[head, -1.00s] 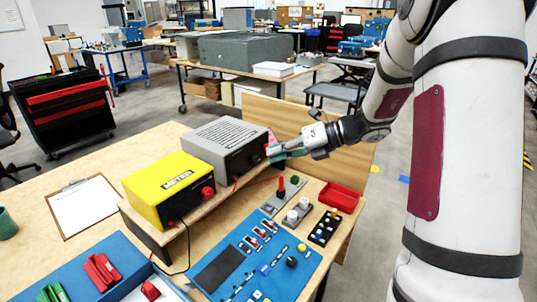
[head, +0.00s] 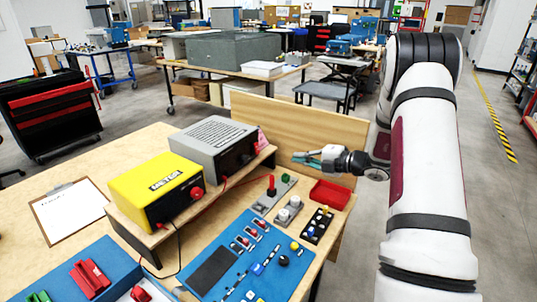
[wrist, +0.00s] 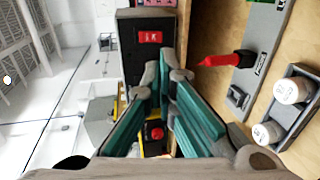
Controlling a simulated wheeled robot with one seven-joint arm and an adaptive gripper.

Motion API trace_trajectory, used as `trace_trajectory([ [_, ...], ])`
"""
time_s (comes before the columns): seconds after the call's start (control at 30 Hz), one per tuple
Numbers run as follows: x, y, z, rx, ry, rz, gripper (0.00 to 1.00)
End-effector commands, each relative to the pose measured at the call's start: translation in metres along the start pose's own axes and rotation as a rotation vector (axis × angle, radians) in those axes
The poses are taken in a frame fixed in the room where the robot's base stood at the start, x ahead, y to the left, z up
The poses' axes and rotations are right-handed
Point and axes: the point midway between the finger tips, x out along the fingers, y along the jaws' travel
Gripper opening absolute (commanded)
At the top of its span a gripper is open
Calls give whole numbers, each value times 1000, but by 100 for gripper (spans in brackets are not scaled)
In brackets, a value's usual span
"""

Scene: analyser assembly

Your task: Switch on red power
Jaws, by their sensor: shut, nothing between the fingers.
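The grey power unit (head: 214,136) stands on the raised wooden shelf, its dark front facing right. In the wrist view its black front (wrist: 138,58) shows a bright red rocker switch (wrist: 150,37); I cannot tell its position. A red lever (head: 271,186) stands on a grey plate on the table, and it also shows in the wrist view (wrist: 220,60). My gripper (head: 299,160), with teal finger pads, is shut and empty, to the right of the unit and apart from it. Its fingertips (wrist: 163,73) appear below the red switch in the wrist view.
The yellow meter (head: 157,188) with a red knob stands beside the grey unit. A red tray (head: 329,194), white knobs (head: 289,209) and a blue panel (head: 238,262) lie in front. A wooden back board (head: 300,133) rises behind my gripper.

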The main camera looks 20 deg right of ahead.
Motion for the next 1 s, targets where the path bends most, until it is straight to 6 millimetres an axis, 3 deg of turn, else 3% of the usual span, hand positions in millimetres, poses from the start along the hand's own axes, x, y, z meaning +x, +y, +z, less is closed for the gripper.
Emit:
trace_trajectory([
  [0.17, 13, 0, 0, -2, 2, -1, 0],
  [0.7, 112, 0, -1, -3, 4, -2, 0],
  [1.0, 138, 0, 0, -3, 1, -1, 0],
])
